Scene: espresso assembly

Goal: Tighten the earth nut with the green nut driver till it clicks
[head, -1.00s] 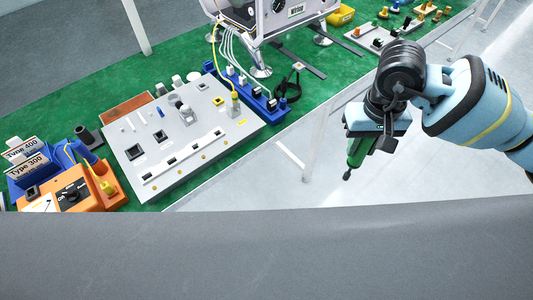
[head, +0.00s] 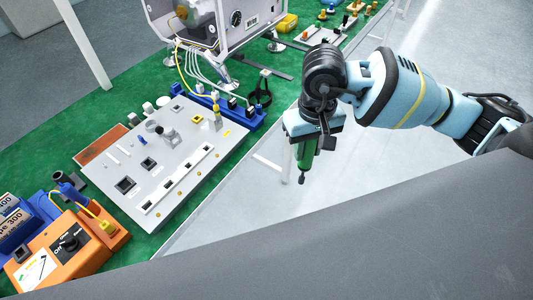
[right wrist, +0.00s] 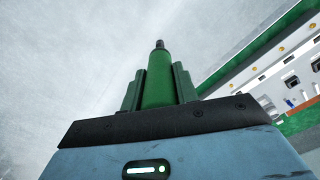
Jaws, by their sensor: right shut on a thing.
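My right gripper (head: 308,134) is shut on the green nut driver (head: 304,158) and holds it over the floor, to the right of the table's front edge. The driver points down in the head view, its dark tip (head: 301,180) free and touching nothing. In the right wrist view the green driver (right wrist: 158,82) stands between the two green fingers, its dark tip pointing away from the gripper. I cannot make out the earth nut; it is too small or hidden. The boxy metal machine (head: 222,28) stands at the back of the table. My left gripper is not in view.
Open floor surrounds the gripper.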

